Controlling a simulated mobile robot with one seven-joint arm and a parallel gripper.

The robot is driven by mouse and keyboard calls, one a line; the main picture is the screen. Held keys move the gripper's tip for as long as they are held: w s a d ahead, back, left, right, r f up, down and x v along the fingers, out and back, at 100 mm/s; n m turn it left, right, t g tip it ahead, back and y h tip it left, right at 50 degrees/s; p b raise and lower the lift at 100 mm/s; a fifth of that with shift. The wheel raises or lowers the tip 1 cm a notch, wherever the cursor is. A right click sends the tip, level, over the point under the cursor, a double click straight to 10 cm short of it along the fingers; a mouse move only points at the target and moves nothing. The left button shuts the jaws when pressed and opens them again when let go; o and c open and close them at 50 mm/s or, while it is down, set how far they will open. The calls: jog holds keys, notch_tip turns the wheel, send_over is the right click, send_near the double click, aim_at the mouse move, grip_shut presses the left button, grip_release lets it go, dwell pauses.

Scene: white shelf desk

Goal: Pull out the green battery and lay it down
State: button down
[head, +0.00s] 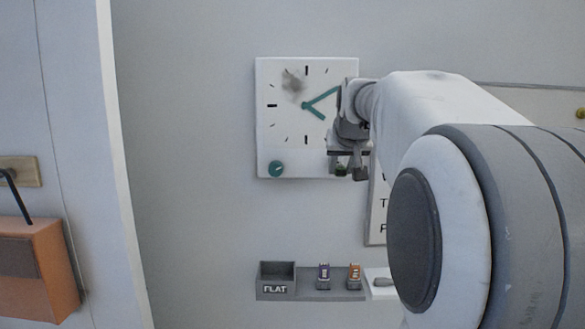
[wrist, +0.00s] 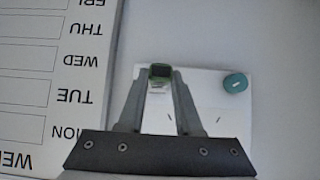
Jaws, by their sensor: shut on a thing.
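My gripper (head: 350,172) is at the lower right of the white square clock (head: 290,150), which has green hands and a teal knob. In the wrist view, the two fingers of my gripper (wrist: 160,78) are shut on the green battery (wrist: 160,70), with its dark end between the fingertips. A little of the green battery (head: 341,170) shows in the head view. The clock (wrist: 205,110) and its teal knob (wrist: 235,82) lie behind the fingers in the wrist view. I cannot tell whether the battery still touches the clock.
Below, a grey ledge has a tray marked FLAT (head: 277,279), a purple battery (head: 323,276) and an orange battery (head: 354,276). A white item (head: 380,284) is right of them. A weekday board (wrist: 50,90) hangs beside the clock. An orange box (head: 40,270) is at far left.

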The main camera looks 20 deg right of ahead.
aim_at(341, 171)
jog(key=shift+s+f+v, duration=0.15)
jog(key=shift+f+v, duration=0.05)
jog(key=shift+v, duration=0.75)
jog(key=shift+s+f+v, duration=0.1)
jog(key=shift+f+v, duration=0.05)
jog(key=shift+v, duration=0.85)
jog(key=shift+a, duration=0.15)
